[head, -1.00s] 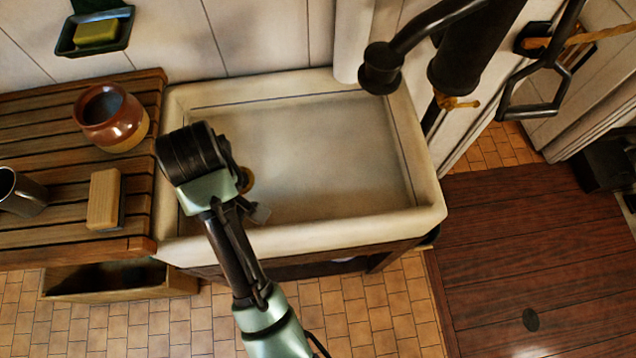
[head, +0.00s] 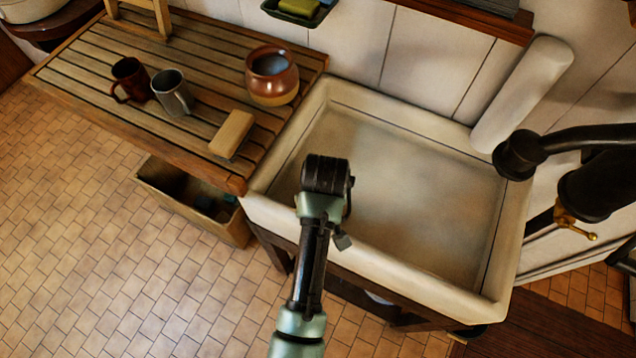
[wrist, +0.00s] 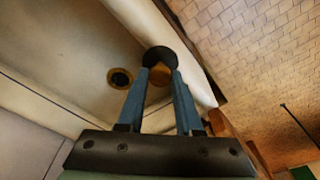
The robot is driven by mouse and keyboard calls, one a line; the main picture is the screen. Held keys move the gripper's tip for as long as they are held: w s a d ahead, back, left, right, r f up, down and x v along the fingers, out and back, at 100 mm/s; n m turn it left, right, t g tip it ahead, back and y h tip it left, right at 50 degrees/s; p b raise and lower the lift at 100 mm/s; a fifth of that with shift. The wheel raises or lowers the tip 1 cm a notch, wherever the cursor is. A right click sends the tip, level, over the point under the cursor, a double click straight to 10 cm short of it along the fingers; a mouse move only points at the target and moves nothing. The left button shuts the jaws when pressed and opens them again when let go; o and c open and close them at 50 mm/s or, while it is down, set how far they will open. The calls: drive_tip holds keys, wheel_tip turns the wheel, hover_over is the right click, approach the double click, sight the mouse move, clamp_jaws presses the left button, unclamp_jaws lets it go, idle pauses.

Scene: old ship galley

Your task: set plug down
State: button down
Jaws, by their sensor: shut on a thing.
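The plug (wrist: 160,55) shows in the wrist view as a dark round piece with a brass-coloured part, at the tips of my blue fingers. My gripper (wrist: 160,74) is shut on it. The pale sink (head: 400,200) lies below, and its brass-ringed drain hole (wrist: 121,78) is just left of the plug in the wrist view. The plug is held near the sink's wall, apart from the drain in the picture; its height above the basin is unclear. In the head view my arm covers the fingers, plug and drain.
Left of the sink, a slatted wooden board (head: 130,62) holds a brown pot (head: 272,88), a wooden block (head: 232,133) and two mugs (head: 172,94). A black tap (head: 520,155) stands at the right. A wooden crate (head: 200,205) is under the board. The basin looks empty.

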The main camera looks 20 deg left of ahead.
drive_tip(key=shift+f, duration=1.15)
drive_tip(key=c, duration=0.6)
unclamp_jaws()
drive_tip(key=shift+f, duration=0.1)
drive_tip(key=r, duration=0.4)
drive_tip(key=s+d+r, duration=0.1)
drive_tip(key=r, duration=0.3)
drive_tip(key=r+b, duration=0.1)
drive_tip(key=r, duration=0.3)
drive_tip(key=shift+s+d+r, duration=0.1)
drive_tip(key=shift+s+d, duration=0.05)
drive_tip(key=shift+s, duration=0.05)
